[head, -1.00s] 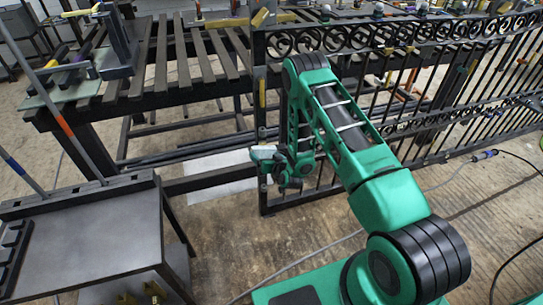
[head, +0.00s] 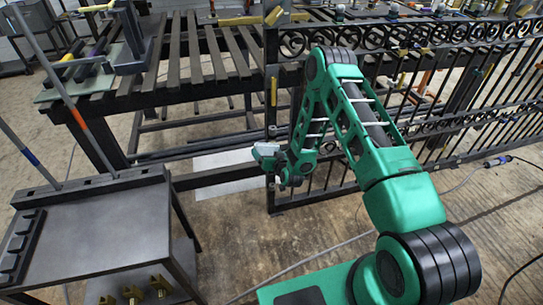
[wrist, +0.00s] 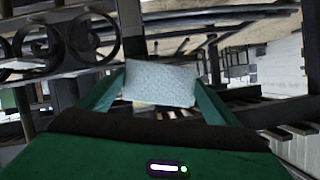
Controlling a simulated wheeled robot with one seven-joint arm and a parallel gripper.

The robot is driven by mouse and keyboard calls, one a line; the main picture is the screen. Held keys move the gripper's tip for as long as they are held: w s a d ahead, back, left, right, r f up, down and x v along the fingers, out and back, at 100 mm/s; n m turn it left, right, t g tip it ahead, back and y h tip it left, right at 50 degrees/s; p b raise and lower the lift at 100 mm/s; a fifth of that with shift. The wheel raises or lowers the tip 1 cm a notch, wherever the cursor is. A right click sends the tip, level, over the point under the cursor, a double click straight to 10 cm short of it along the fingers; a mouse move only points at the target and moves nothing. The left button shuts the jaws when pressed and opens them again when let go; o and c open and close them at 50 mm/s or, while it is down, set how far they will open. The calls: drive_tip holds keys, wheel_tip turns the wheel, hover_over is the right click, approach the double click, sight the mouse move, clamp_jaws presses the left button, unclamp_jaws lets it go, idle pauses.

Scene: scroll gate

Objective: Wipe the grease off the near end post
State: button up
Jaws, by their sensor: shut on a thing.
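The near end post (head: 271,115) is the dark upright at the left end of the black scroll gate (head: 400,95). A small yellow patch (head: 274,91) shows on its upper part; I cannot tell what it is. I cannot make out grease on the post. My gripper (head: 266,152) is beside the lower half of the post, in front of it. In the wrist view my gripper (wrist: 160,95) is shut on a pale blue-grey wiping pad (wrist: 160,83), held flat between both fingers. I cannot tell whether the pad touches the post.
A slatted dark bench (head: 190,60) stands behind and left of the post. A dark cart (head: 105,235) with upright rods is at the front left. A white sheet (head: 222,172) lies on the floor by the post. A cable (head: 310,258) crosses the open floor.

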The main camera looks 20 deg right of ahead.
sight(273, 150)
drive_tip(key=shift+w+d+r, duration=0.1)
drive_tip(key=shift+d+r, duration=0.05)
drive_tip(key=shift+d, duration=0.7)
drive_tip(key=shift+w+d+r, duration=0.1)
drive_tip(key=shift+d+r, duration=0.05)
drive_tip(key=shift+d, duration=0.65)
drive_tip(key=shift+s+d, duration=0.15)
drive_tip(key=shift+d, duration=1.45)
drive_tip(key=shift+s+a+f, duration=0.1)
drive_tip(key=shift+s+a, duration=0.05)
drive_tip(key=shift+a, duration=0.7)
drive_tip(key=shift+s+a+f, duration=0.1)
drive_tip(key=shift+a, duration=0.75)
drive_tip(key=shift+w+a, duration=0.1)
drive_tip(key=shift+a, duration=1.45)
drive_tip(key=shift+s, duration=2.95)
